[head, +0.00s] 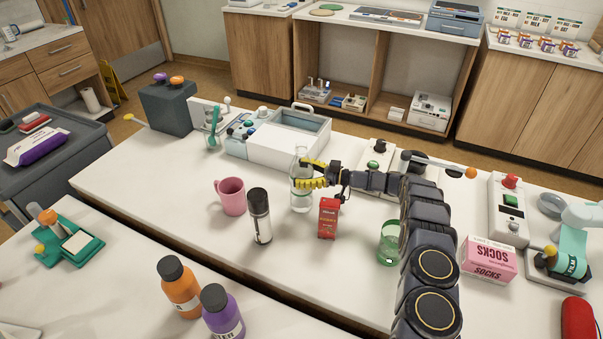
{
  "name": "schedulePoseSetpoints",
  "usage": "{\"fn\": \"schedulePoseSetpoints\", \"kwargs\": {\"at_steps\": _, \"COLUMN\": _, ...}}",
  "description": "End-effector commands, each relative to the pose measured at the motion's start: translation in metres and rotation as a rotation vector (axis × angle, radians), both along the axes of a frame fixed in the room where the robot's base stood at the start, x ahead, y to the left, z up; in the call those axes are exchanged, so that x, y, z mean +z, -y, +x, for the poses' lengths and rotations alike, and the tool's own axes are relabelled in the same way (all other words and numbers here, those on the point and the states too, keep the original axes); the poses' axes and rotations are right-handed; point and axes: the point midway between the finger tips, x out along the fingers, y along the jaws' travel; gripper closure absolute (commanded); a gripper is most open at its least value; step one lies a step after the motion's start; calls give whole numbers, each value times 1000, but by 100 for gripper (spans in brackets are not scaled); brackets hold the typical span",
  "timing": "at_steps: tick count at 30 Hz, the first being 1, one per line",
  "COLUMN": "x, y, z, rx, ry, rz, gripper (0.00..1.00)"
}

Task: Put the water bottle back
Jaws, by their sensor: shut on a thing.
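The water bottle (301,198) is clear with a pale cap and stands upright near the middle of the white table. My gripper (307,173) comes in from the right, and its yellow-padded fingers are shut around the bottle's upper body. The fingers hide part of the bottle. I cannot tell whether its base touches the table or is slightly raised.
Close by are a pink mug (230,196), a black-capped bottle (259,216) and a red box (328,218). A green glass (390,242) is beside my arm. A white open box (288,137) stands behind. A pink socks box (488,260) lies right.

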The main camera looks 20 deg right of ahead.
Motion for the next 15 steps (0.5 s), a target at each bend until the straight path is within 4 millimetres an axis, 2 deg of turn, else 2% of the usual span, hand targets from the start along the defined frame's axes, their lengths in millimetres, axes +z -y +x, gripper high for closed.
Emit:
{"fn": "schedulePoseSetpoints", "kwargs": {"at_steps": 12, "x": -5, "y": -1, "z": 0, "rx": 1, "ry": 1, "rz": 0, "gripper": 71}}
{"fn": "schedulePoseSetpoints", "kwargs": {"at_steps": 13, "x": -5, "y": 0, "z": 0, "rx": 1, "ry": 2, "rz": -1, "gripper": 25}}
{"fn": "schedulePoseSetpoints", "kwargs": {"at_steps": 14, "x": -5, "y": 0, "z": 0, "rx": 1, "ry": 2, "rz": -1, "gripper": 12}}
{"fn": "schedulePoseSetpoints", "kwargs": {"at_steps": 15, "x": -5, "y": 0, "z": 0, "rx": 1, "ry": 2, "rz": -1, "gripper": 7}}
